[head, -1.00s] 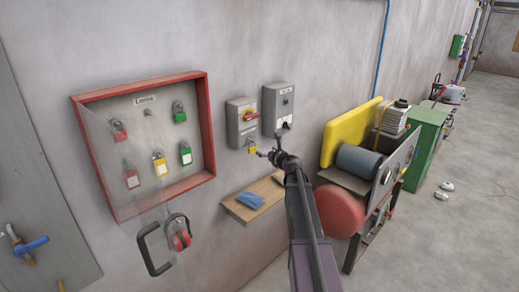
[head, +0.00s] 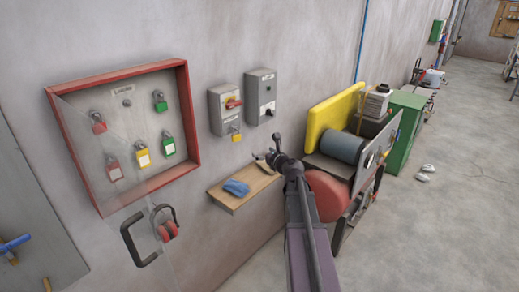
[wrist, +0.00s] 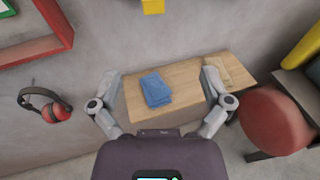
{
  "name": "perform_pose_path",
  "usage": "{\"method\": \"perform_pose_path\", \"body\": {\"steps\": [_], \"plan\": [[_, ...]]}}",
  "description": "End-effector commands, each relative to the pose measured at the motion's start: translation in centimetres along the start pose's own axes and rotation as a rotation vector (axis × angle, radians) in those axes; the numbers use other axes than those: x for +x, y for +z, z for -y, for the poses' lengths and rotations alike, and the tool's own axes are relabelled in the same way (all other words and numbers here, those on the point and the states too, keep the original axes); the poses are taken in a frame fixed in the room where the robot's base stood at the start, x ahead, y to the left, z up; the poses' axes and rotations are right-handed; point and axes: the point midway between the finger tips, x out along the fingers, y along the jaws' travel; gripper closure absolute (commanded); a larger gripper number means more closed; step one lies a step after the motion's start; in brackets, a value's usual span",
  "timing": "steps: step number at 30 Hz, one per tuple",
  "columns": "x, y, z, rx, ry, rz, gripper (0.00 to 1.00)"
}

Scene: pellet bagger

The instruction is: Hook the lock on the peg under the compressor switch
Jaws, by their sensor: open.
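A yellow padlock (head: 236,134) hangs just under the left switch box (head: 226,109), which has a red and yellow rotary handle. Its lower part also shows at the top edge of the wrist view (wrist: 152,6). The right switch box (head: 261,97) is grey with small controls. I cannot read either box's label. My gripper (head: 266,158) is open, below and to the right of the padlock and apart from it. In the wrist view its spread fingers (wrist: 162,78) have nothing between them but the view of the shelf beyond.
A wooden shelf (head: 222,196) with a blue cloth (head: 236,187) is below the switches. A red-framed lock cabinet (head: 192,128) holding several padlocks is at left, with earmuffs (head: 166,226) below. Machinery with a red drum (head: 328,195) stands at right.

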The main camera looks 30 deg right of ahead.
Motion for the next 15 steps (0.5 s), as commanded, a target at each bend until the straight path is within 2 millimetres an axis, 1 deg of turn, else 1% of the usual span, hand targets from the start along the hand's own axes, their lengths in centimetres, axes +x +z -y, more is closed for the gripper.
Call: {"method": "perform_pose_path", "body": {"steps": [1,15], "plan": [[-0.9,-0.2,-0.3,0.000,-0.002,0.000,0.02],[-6.3,-1.1,-1.4,0.002,-0.016,0.000,0.02]]}}
